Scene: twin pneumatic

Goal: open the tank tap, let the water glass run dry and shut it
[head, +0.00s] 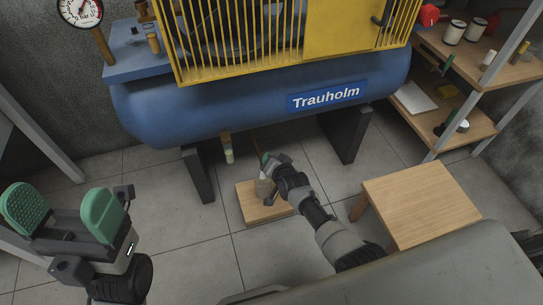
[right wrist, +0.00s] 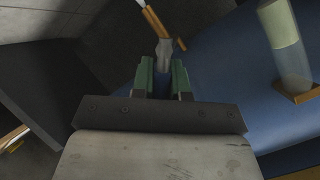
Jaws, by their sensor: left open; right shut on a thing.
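The tap (right wrist: 165,50) shows in the right wrist view as a grey metal lever with an orange-brown pipe behind it. My right gripper (right wrist: 164,75) is shut on this lever between its green fingers. In the head view my right gripper (head: 266,160) is under the blue tank (head: 260,103), and the tap is mostly hidden. The water glass (head: 228,149) hangs below the tank, left of that gripper. In the right wrist view the glass (right wrist: 285,40) has a pale greenish part and a clear part. My left gripper (head: 62,212) is open and empty.
A low wooden block (head: 268,212) lies on the floor below my right gripper. A small wooden table (head: 425,200) stands to the right. Dark tank legs (head: 346,135) flank the space under the tank. Wooden shelves (head: 510,70) stand at the right. A pressure gauge (head: 80,10) is upper left.

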